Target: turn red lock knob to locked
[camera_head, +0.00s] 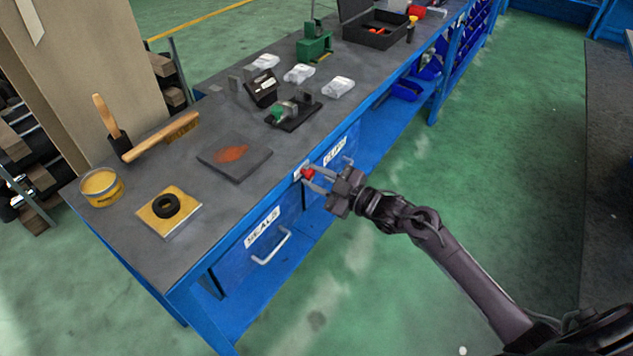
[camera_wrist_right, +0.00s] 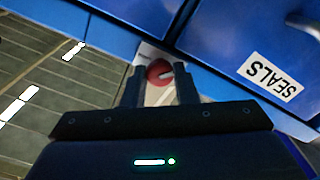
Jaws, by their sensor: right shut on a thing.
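The red lock knob (camera_head: 307,173) sits on the blue front of the workbench, between the two labelled drawers. In the right wrist view the red knob (camera_wrist_right: 160,72) shows between my fingertips, with a pale pointer mark on its right side and a light plate behind it. My right gripper (camera_head: 313,177) reaches the bench front and is shut on the knob; its fingers (camera_wrist_right: 160,85) stand on either side of it. The plate's lettering is too small to read. My left gripper is not in view.
The SEALS drawer (camera_head: 268,247) with its handle is left of the knob, and another labelled drawer (camera_head: 335,152) is right of it. The bench top (camera_head: 200,215) above holds a brush, a tin, a black ring on a yellow plate and parts. Green floor lies clear in front.

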